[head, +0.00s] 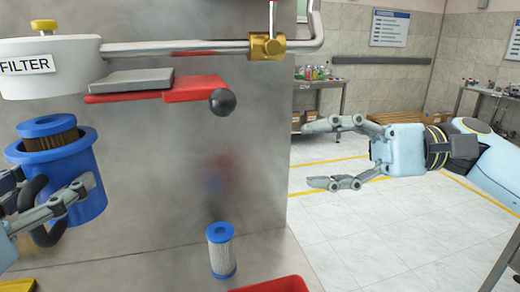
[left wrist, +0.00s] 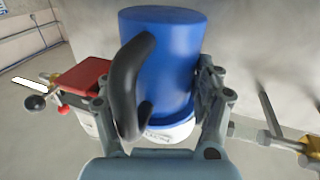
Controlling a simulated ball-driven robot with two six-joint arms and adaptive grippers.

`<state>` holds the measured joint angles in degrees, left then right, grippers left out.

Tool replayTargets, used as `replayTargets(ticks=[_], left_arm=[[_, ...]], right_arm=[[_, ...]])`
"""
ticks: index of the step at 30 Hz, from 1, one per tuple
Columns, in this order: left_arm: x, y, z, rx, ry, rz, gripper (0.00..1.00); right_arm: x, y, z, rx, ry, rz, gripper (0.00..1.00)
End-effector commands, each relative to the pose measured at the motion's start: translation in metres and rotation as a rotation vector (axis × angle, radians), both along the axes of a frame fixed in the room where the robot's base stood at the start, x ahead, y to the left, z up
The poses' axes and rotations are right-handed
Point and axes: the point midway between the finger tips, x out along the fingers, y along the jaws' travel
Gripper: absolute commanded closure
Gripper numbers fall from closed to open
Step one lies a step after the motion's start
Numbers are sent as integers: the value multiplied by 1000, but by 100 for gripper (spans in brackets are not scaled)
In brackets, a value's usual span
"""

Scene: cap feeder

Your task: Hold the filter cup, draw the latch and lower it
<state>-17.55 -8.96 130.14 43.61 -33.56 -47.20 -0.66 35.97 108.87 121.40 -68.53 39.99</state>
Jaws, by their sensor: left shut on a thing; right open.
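The blue filter cup (head: 90,170) hangs below the white filter head (head: 70,80), with a visible gap between them in the head view. A brownish cartridge with a blue top (head: 48,127) sticks out of it. My left gripper (head: 52,196) is shut on the cup at its black handle (head: 30,192); the cup (left wrist: 175,50) and handle (left wrist: 130,80) also fill the left wrist view. The red latch (head: 195,89) with its black ball knob (head: 222,101) sits under the head, right of the cup. My right gripper (head: 313,155) is open and empty, well to the right.
A white cartridge with blue ends (head: 221,252) stands on the surface below. Part of a red tray (head: 270,285) shows at the bottom edge. A pipe with a brass fitting (head: 266,46) runs right from the head. Space between the latch and the standing cartridge is clear.

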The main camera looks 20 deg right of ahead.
Motion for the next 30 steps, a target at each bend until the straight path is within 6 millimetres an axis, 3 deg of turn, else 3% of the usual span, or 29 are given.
replayTargets(ticks=[15, 25, 30], left_arm=[[-40, 1, -5, -6, 3, 3, 69], [-40, 1, -4, -7, 5, 3, 69], [-24, 0, 1, -7, -1, 1, 69]], right_arm=[[0, 0, -17, 0, 2, 0, 49], [0, 0, -16, 0, 1, 0, 49], [0, 0, -7, 0, 1, 0, 49]])
